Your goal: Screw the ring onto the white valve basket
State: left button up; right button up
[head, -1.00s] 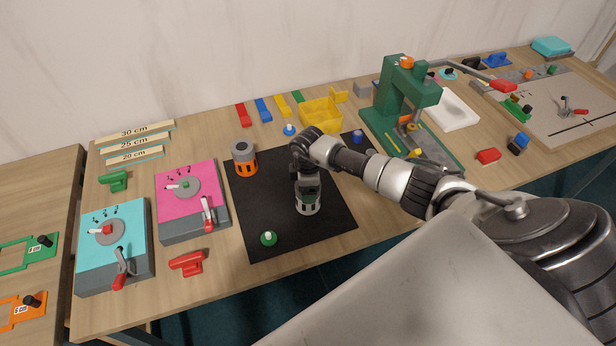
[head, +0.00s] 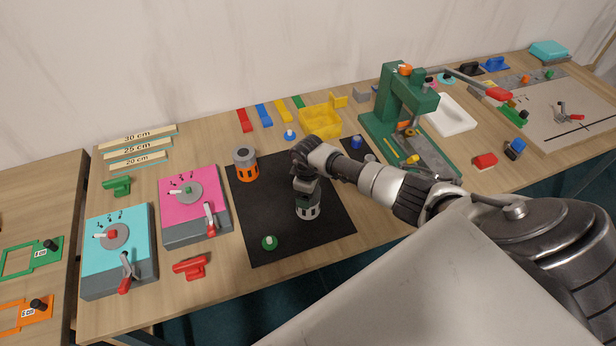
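The white valve basket (head: 308,211) stands upright on the black mat (head: 265,215), its slotted white lower part showing below my gripper. My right gripper (head: 308,192) points down over its top from the arm coming in from the right. A grey part, perhaps the ring, shows at the fingers, but the gripper hides most of it. I cannot tell whether the fingers are closed on it. An orange basket with a grey ring (head: 245,164) stands at the mat's back left corner. My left gripper is not in view.
A green-knobbed valve (head: 269,242) lies at the mat's front left; a blue-knobbed one (head: 290,134) is behind the mat. A yellow bin (head: 320,121) and green press (head: 400,105) stand behind and right. Pink (head: 192,210) and turquoise (head: 118,255) boxes stand left.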

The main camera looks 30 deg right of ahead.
jog(key=shift+m, duration=0.3)
jog(key=m, duration=0.3)
jog(key=o, duration=0.9)
jog(key=shift+r, duration=3.5)
